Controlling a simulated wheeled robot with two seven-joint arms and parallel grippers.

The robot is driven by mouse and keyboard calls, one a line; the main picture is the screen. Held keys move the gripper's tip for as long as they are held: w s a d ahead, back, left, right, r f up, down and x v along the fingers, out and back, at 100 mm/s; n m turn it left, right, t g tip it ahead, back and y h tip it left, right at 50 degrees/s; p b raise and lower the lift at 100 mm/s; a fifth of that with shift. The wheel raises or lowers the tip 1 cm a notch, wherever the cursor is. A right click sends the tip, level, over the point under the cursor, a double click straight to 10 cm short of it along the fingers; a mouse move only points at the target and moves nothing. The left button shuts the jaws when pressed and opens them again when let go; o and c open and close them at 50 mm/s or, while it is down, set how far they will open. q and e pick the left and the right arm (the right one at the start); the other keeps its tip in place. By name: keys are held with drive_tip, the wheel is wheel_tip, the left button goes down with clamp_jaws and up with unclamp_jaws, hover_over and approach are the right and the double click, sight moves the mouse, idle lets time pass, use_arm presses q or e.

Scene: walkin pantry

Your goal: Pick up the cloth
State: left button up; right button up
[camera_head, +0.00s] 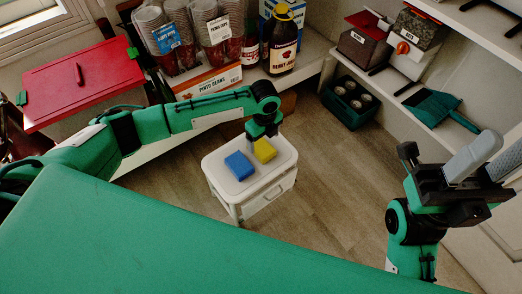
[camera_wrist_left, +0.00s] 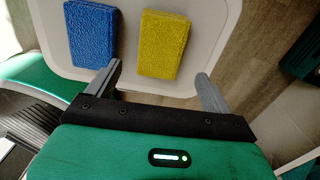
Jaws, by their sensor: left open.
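A folded yellow cloth (camera_head: 265,150) lies flat on the white top of a small cart (camera_head: 222,157). A folded blue cloth (camera_head: 239,166) lies to its left, with a gap between them. Both show in the left wrist view, yellow (camera_wrist_left: 163,42) and blue (camera_wrist_left: 91,34). My left gripper (camera_head: 262,135) points down over the far edge of the yellow cloth. In the left wrist view its fingers (camera_wrist_left: 158,72) are spread and empty, with the yellow cloth ahead between them. My right gripper (camera_head: 482,156) is raised at the right, its fingers apart and empty.
Stacked cups (camera_head: 205,30), a pinto beans box (camera_head: 207,82) and a dark bottle (camera_head: 284,45) stand on the shelf behind the cart. A dark green bin with cans (camera_head: 350,102) is on the floor. Shelves line the right.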

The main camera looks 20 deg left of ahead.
sight(262, 148)
use_arm(q)
drive_tip(key=shift+a+f+b, duration=0.15)
drive_tip(key=shift+f+b, duration=0.65)
drive_tip(key=shift+f, duration=0.5)
drive_tip(key=shift+a+f+b, duration=0.1)
drive_tip(key=shift+f+b, duration=0.65)
drive_tip(key=shift+f, duration=0.55)
drive_tip(key=c, duration=1.1)
